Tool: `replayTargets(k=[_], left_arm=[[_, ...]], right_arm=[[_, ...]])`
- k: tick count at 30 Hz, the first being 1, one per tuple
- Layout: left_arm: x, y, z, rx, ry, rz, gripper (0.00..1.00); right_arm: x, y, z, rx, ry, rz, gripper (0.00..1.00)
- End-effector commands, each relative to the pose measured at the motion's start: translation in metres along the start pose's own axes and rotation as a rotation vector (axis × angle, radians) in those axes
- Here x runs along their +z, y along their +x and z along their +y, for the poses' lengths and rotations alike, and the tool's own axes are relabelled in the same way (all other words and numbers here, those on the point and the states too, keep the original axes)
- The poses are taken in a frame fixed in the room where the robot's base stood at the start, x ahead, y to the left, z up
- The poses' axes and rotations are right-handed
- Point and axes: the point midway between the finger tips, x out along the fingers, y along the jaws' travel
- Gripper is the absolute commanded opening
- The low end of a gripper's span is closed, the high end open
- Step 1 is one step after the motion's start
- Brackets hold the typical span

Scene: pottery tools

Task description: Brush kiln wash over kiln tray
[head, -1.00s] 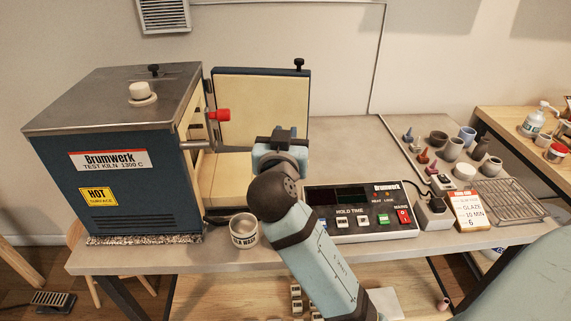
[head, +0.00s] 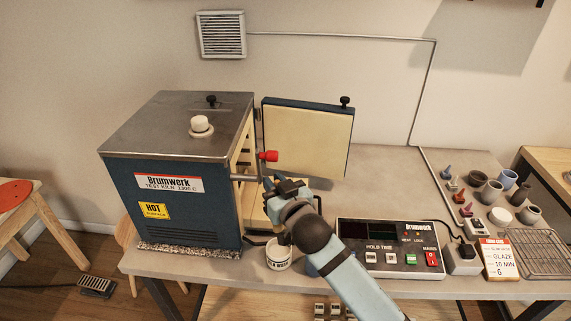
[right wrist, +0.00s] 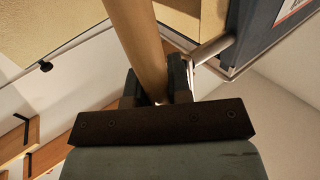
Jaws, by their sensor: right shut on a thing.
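My right gripper (head: 287,187) is in front of the open kiln, just above and behind the kiln wash pot (head: 279,257). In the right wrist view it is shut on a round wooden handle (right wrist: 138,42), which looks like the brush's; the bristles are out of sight. The white pot stands at the table's front edge, close to the kiln's right side. A pale slab (head: 256,207) shows beside the kiln opening, partly behind my gripper; I cannot tell whether it is the kiln tray. My left gripper is not in view.
The blue kiln (head: 185,205) stands left with its door (head: 308,140) open behind my gripper. A red-tipped latch (head: 268,156) sticks out from it. The controller (head: 388,246) is right of my arm. Small pots and a wire rack (head: 537,253) stand far right.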

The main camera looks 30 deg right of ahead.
Motion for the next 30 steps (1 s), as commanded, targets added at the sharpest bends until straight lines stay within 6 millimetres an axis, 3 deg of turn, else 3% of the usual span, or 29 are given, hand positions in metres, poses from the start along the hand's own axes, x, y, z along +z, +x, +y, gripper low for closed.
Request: replayTargets(k=[11,30], left_arm=[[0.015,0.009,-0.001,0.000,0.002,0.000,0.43],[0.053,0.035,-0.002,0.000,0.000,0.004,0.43]], right_arm=[[0.022,0.000,-0.001,-0.013,-0.001,-0.001,0.00],[0.084,-0.001,-0.001,-0.011,0.000,-0.002,0.00]])
